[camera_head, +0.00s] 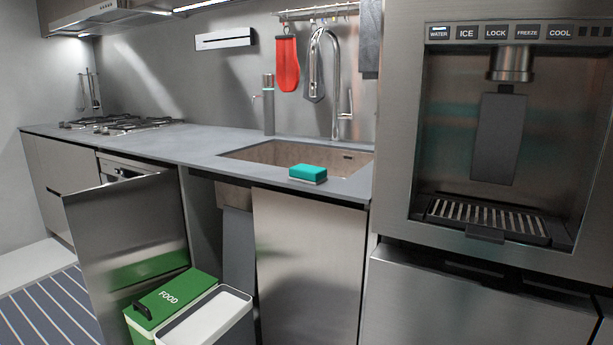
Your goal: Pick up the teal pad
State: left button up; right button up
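The teal pad (308,171) is a small rounded block with a pale underside or base. It lies on the front strip of the grey counter (191,149), at the near edge in front of the sink (285,155). Nothing covers it from above. Neither of my grippers shows in the head view.
The tap (336,85) rises behind the sink, with a red mitt (286,63) hanging nearby. The fridge dispenser (502,140) stands close on the right.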

aim_at(306, 174)
jog(key=z, duration=1.35)
jog(key=u, duration=1.35)
jog(key=i+j, duration=0.35)
jog(key=j, duration=0.15)
jog(key=i+j, duration=0.35)
jog(key=j, duration=0.15)
jog(key=i+j+z, duration=0.15)
jog(key=z, duration=0.3)
jog(key=j+z, duration=0.3)
jog(key=z, duration=0.15)
jog(key=i+j, duration=0.05)
